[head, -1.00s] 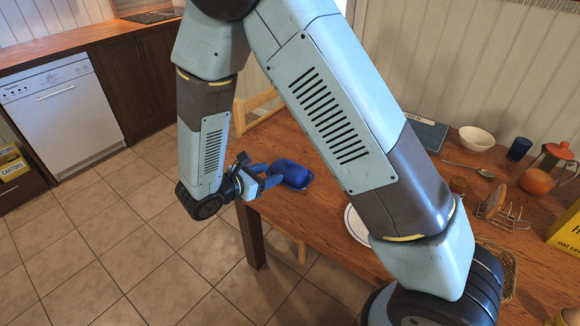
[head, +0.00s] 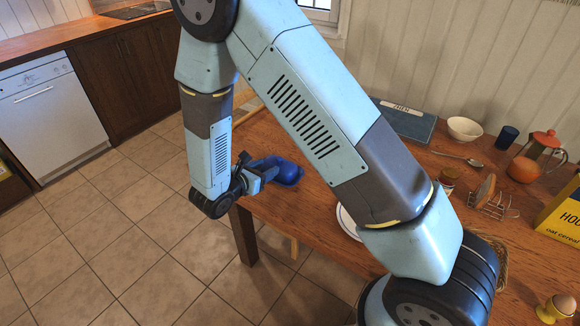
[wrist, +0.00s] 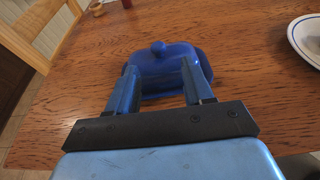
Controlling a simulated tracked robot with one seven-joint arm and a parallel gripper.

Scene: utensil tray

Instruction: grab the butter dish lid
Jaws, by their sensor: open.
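The blue butter dish lid (wrist: 162,62), with a round knob on top, sits on the wooden table near its edge. In the head view the lid (head: 289,173) is at the table's left corner, just beyond my gripper (head: 268,165). In the wrist view my gripper (wrist: 158,85) is open and empty, with its two blue fingers pointing at the lid's near side. The fingertips overlap the lid's left and right ends in the picture; I cannot tell whether they touch it. The dish beneath is mostly hidden.
A white plate (wrist: 306,40) lies to the right of the lid. A wooden chair (wrist: 35,28) stands at the table's left side. A toast rack (head: 492,205), orange pot (head: 526,168) and white bowl (head: 465,128) are farther right.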

